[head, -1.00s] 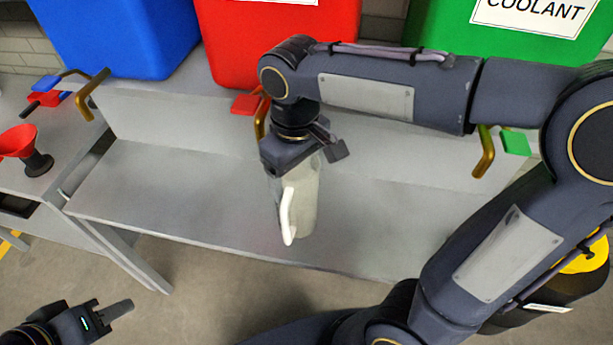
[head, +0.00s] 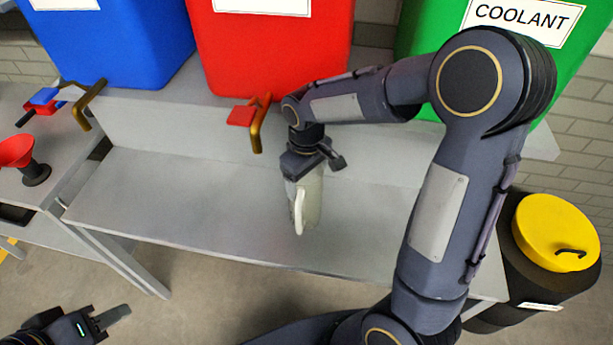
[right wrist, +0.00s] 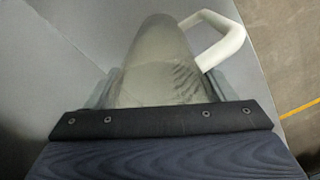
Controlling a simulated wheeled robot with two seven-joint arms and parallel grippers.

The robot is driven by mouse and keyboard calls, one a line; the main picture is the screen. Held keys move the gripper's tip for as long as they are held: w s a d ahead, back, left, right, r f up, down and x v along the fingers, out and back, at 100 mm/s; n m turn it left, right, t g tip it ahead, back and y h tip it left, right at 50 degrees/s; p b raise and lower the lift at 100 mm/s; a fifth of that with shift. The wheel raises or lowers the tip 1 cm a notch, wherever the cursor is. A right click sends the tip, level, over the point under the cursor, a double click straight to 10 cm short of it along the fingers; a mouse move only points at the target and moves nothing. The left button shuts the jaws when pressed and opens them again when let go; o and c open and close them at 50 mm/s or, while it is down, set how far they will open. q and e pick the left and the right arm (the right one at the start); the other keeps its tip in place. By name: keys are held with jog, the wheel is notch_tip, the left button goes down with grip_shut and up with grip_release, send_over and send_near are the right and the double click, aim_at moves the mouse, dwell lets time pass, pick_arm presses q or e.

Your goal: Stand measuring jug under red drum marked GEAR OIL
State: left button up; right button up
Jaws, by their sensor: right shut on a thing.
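The measuring jug (head: 312,205) is pale, translucent and upright, with a white handle. My right gripper (head: 312,168) is shut on its upper part. The right wrist view also shows the jug (right wrist: 158,70) between the fingers, handle to the right. The red drum (head: 275,55) stands on the upper ledge; its label is cut off and unreadable. Its tap has a red handle (head: 243,115) and a brass spout (head: 256,132). The jug is lower and right of the spout in the picture; whether its base touches the shelf is unclear. My left gripper (head: 112,316) is empty at the lower left.
A blue drum (head: 120,45) with its brass tap stands left, a green COOLANT drum (head: 425,45) right. The lower shelf (head: 180,200) is largely clear. A red funnel (head: 18,152) sits on the left bench, and a black bin with yellow lid (head: 555,230) stands right.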

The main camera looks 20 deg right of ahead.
jog(key=shift+f, duration=0.15)
jog(key=o, duration=1.3)
